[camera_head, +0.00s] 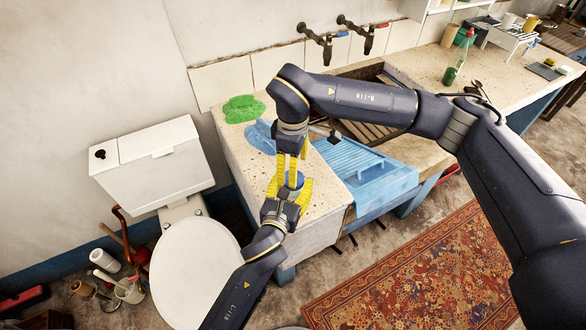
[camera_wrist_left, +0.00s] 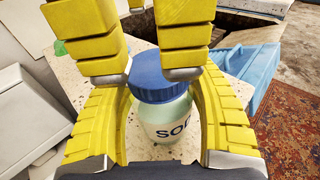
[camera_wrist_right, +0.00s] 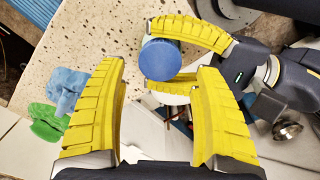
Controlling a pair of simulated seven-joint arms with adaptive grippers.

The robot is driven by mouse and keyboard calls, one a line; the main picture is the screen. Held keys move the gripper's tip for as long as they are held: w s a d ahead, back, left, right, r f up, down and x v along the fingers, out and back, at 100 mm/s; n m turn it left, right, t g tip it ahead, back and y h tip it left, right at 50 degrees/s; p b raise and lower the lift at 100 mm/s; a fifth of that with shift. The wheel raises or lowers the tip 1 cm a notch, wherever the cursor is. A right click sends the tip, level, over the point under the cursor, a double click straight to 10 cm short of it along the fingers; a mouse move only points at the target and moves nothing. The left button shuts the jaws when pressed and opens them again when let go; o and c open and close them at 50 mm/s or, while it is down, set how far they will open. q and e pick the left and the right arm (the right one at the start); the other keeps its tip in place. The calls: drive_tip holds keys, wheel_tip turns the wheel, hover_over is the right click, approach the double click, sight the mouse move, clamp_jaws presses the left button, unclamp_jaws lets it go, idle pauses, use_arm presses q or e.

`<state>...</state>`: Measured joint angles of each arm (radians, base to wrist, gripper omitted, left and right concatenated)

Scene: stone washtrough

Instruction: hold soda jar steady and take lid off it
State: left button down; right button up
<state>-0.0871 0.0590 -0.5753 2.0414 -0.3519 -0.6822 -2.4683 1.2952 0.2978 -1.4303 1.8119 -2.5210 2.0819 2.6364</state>
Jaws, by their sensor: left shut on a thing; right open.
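The soda jar (camera_wrist_left: 168,122) is pale and translucent, with a label on which "SOD" shows. It stands upright between the curved yellow fingers of my left gripper (camera_wrist_left: 162,105), which is shut on its body. The blue lid (camera_wrist_left: 160,78) sits on top of the jar. The lid also shows in the head view (camera_head: 294,180) and, from above, in the right wrist view (camera_wrist_right: 159,59). My right gripper (camera_wrist_right: 158,70) is open and empty above the jar, its fingertips to either side of the lid. I cannot tell whether they touch it.
The jar is at the speckled stone counter (camera_head: 300,222), near its front end. A green cloth (camera_head: 243,109) and a blue cloth (camera_head: 261,136) lie behind it. A blue ribbed mat (camera_head: 365,170) is to the right. A toilet (camera_head: 195,270) stands left of the counter.

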use_arm(q)
drive_tip(key=shift+c, duration=1)
unclamp_jaws()
drive_tip(key=v, duration=1.2)
